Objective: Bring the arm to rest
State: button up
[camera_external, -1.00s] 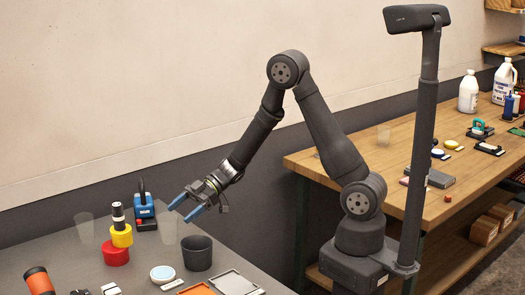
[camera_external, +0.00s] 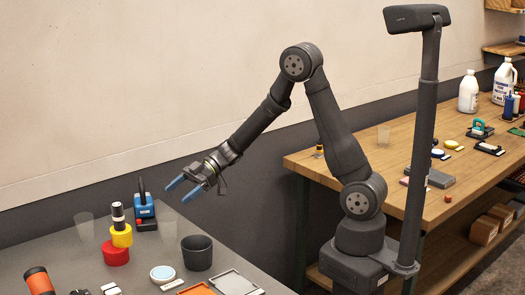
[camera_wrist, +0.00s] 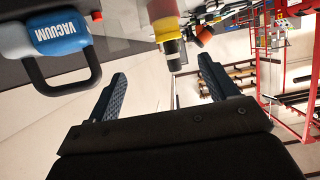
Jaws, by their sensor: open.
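My gripper (camera_external: 184,188) is open and empty, in the air above the grey table (camera_external: 232,262). Its two blue fingers point left and slightly down in the external view. In the wrist view, the fingers of my gripper (camera_wrist: 160,92) stand wide apart with nothing held between them. The blue tool with a dark handle (camera_external: 145,207) stands on the table just left of and below the fingertips. It shows at the upper left in the wrist view (camera_wrist: 45,35), marked VACUUM.
A dark cup (camera_external: 197,253) stands below my gripper. A wooden bench (camera_external: 405,170) holds bottles at right.

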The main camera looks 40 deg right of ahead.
jog(key=w+d+m+t+h, duration=0.4)
jog(key=w+d+m+t, duration=0.45)
jog(key=w+d, duration=0.5)
jog(key=d+f+m+t+h, duration=0.2)
jog(key=d+f+m+h, duration=0.2)
jog(key=d, duration=0.6)
jog(key=s+d+f+m+t+h, duration=0.1)
jog(key=d+f+m+t+h, duration=0.2)
jog(key=d+f, duration=0.4)
jog(key=d+m+h, duration=0.1)
jog(key=d+m, duration=0.1)
jog(key=d, duration=0.1)
jog(key=shift+d+h, duration=0.3)
jog(key=shift+h, duration=0.1)
jog(key=shift+s, duration=0.1)
